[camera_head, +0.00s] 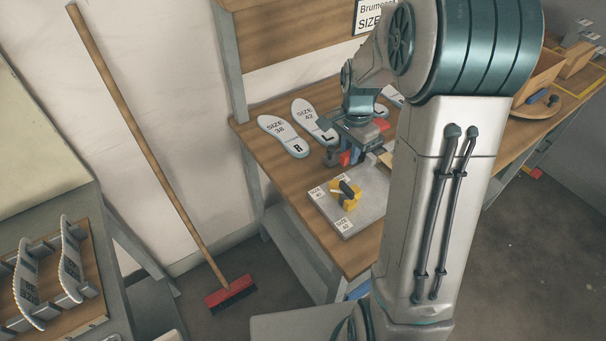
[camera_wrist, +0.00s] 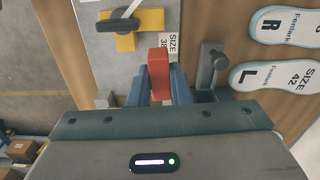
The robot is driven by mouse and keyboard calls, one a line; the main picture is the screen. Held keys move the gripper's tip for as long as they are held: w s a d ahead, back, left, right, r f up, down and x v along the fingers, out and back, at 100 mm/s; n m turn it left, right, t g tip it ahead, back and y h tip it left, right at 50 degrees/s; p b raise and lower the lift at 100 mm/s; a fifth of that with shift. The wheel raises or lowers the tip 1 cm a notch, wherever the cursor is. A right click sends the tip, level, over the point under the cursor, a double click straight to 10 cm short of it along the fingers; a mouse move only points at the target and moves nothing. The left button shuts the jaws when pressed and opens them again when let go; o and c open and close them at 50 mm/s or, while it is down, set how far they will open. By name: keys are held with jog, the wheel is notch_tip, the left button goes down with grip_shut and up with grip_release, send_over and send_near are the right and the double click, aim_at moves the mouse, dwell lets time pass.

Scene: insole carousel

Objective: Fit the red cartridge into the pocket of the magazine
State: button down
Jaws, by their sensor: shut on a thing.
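The red cartridge (camera_wrist: 158,70) stands between the two blue-grey fingers of my gripper (camera_wrist: 161,88) in the wrist view, and they are shut on it. In the head view my gripper (camera_head: 351,157) is low at the back edge of a grey plate (camera_head: 368,212) on the bench. This plate carries white size labels and a yellow block (camera_head: 344,197) with a black handle; it may be the magazine. The cartridge's far end is beside a "SIZE 38" label in the wrist view. I cannot make out the pocket, nor whether the cartridge touches the plate.
A grey post-like fixture (camera_wrist: 208,70) stands right of the cartridge in the wrist view. Size-marked insoles (camera_head: 283,136) lie on the wooden bench (camera_head: 258,128). A broom (camera_head: 150,145) leans on the wall. A rack (camera_head: 70,270) stands at lower left. My arm hides part of the bench.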

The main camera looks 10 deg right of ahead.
jog(key=p, duration=0.3)
send_over(304, 178)
notch_tip(304, 178, down, 7)
jog(key=shift+a, duration=0.1)
jog(key=shift+f+p, duration=0.55)
jog(key=shift+f, duration=1.25)
jog(key=shift+f, duration=0.1)
jog(key=shift+f, duration=0.15)
jog(key=c, duration=1.3)
grip_release()
jog(key=shift+c, duration=0.2)
